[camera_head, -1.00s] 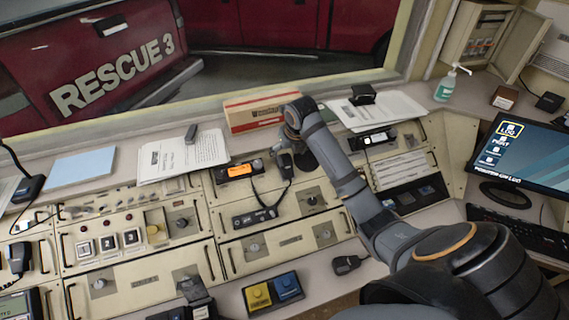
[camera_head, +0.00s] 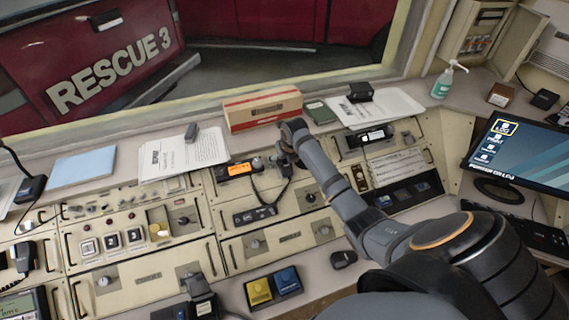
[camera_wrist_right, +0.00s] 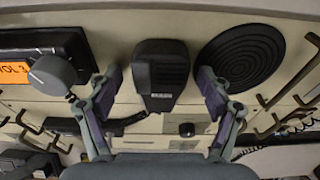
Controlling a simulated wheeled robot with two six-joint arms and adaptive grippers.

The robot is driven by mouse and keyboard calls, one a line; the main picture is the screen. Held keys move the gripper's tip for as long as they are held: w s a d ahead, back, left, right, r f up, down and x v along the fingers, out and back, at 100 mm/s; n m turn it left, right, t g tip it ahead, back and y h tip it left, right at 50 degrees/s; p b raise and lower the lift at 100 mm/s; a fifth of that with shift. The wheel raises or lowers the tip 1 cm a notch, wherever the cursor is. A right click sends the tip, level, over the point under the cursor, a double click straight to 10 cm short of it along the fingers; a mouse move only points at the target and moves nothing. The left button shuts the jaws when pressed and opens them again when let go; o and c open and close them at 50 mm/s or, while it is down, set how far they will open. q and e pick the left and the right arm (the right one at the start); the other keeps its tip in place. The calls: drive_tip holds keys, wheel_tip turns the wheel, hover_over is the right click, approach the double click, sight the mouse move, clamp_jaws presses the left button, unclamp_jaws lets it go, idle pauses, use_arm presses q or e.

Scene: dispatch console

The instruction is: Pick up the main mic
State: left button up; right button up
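The main mic (camera_wrist_right: 158,72) is a black hand mic on the cream console panel, between the radio with the orange display and a round black speaker grille. In the right wrist view it stands between the two fingers of my right gripper (camera_wrist_right: 158,90). The fingers are open, one on each side, with gaps to the mic. In the head view my right gripper (camera_head: 284,158) is over the panel and hides most of the mic; a dark cord runs below it. My left gripper is not in view.
The orange-display radio (camera_head: 238,170) is just left of the mic, with its knob near the left finger in the wrist view. The speaker grille (camera_wrist_right: 240,55) is close to the right finger. A cardboard box (camera_head: 262,108) and papers (camera_head: 184,152) lie on the ledge above.

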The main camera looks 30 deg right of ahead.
drive_tip(key=c, duration=1.3)
drive_tip(key=shift+r+b, duration=0.4)
drive_tip(key=shift+r, duration=0.05)
drive_tip(key=shift+s+a+r+b, duration=0.15)
drive_tip(key=shift+s+a+r, duration=1.3)
drive_tip(key=shift+s+r, duration=0.5)
drive_tip(key=shift+s+a+r+b, duration=0.1)
drive_tip(key=shift+s+a+r, duration=1.5)
drive_tip(key=shift+r, duration=0.5)
drive_tip(key=shift+s+a+r+b, duration=0.15)
drive_tip(key=shift+s+a+r, duration=1.2)
drive_tip(key=shift+s+r, duration=0.65)
